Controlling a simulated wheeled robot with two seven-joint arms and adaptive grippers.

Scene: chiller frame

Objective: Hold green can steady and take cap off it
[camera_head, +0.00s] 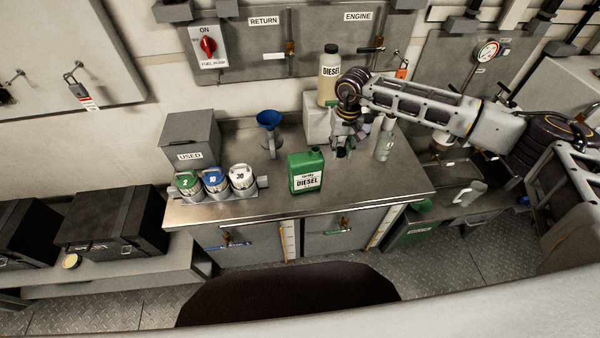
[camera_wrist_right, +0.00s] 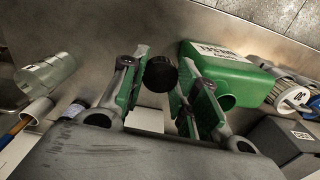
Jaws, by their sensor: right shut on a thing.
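The green can (camera_head: 306,174), labelled DIESEL, stands upright on the metal bench top. It also shows in the right wrist view (camera_wrist_right: 222,60), with a round uncapped-looking green spout (camera_wrist_right: 228,102). My right gripper (camera_head: 342,151) is just behind and to the right of the can, apart from it. In the right wrist view my right gripper (camera_wrist_right: 162,62) is shut on a round black cap (camera_wrist_right: 161,74), clear of the spout. My left gripper shows in neither view.
A diesel bottle (camera_head: 329,78) stands on a white block (camera_head: 315,122) behind. A blue funnel (camera_head: 269,120), a grey USED box (camera_head: 190,135) and several numbered jars (camera_head: 214,181) are left of the can. The bench front is free.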

